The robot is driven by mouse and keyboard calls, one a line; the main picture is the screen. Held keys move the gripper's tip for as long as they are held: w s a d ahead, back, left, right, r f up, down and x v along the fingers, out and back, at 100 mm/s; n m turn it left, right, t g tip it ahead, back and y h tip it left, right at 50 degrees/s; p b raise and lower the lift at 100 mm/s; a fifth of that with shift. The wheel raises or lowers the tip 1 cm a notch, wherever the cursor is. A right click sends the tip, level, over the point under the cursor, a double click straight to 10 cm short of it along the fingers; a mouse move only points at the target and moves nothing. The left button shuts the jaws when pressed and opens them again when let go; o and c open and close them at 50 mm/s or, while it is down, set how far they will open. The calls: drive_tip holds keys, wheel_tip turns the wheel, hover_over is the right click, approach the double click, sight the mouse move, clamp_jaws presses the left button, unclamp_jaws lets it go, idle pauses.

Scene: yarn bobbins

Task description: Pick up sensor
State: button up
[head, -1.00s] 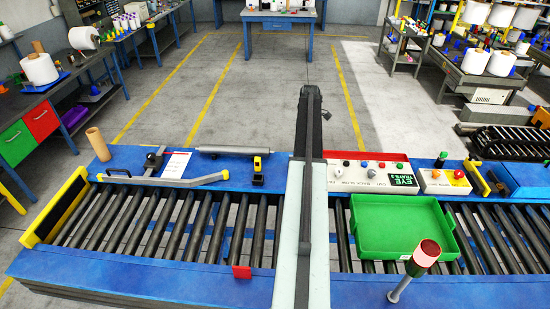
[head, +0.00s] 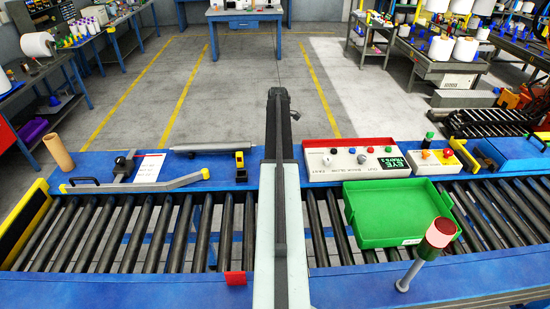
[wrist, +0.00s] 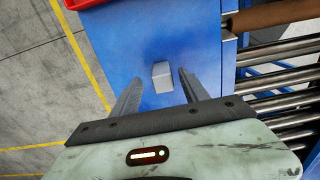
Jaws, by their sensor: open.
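A small yellow-and-black device (head: 240,166) stands on the blue ledge behind the rollers, left of my arm in the head view; it may be the sensor. In the wrist view, a small pale grey block (wrist: 162,76) sits on a blue surface. I cannot tell whether it is the same thing or the sensor. My gripper (wrist: 157,82) is open, its two fingers on either side of the grey block in the picture. I see no contact with it, and the height above it is unclear. My fingers cannot be made out in the head view.
A green tray (head: 372,240) and a red-topped post (head: 438,236) stand right of my arm. A control box (head: 340,172) is behind the tray. A cardboard tube (head: 58,152) stands at left. A handled metal bar (head: 135,184) lies along the ledge.

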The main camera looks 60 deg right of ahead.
drive_tip(key=f+b, duration=0.4)
drive_tip(key=f, duration=0.1)
drive_tip(key=shift+w+a+f+b, duration=0.15)
drive_tip(key=shift+w+a+b, duration=0.15)
drive_tip(key=shift+b, duration=0.05)
drive_tip(key=shift+r, duration=0.2)
clamp_jaws()
drive_tip(key=shift+r+p, duration=0.45)
drive_tip(key=shift+p, duration=0.2)
wheel_tip(320, 180, up, 3)
drive_tip(key=p, duration=0.3)
drive_tip(key=shift+r, duration=0.1)
drive_tip(key=s+a+r+p, duration=0.5)
drive_tip(key=s+a, duration=0.4)
drive_tip(key=a, duration=0.4)
drive_tip(key=shift+s, duration=0.25)
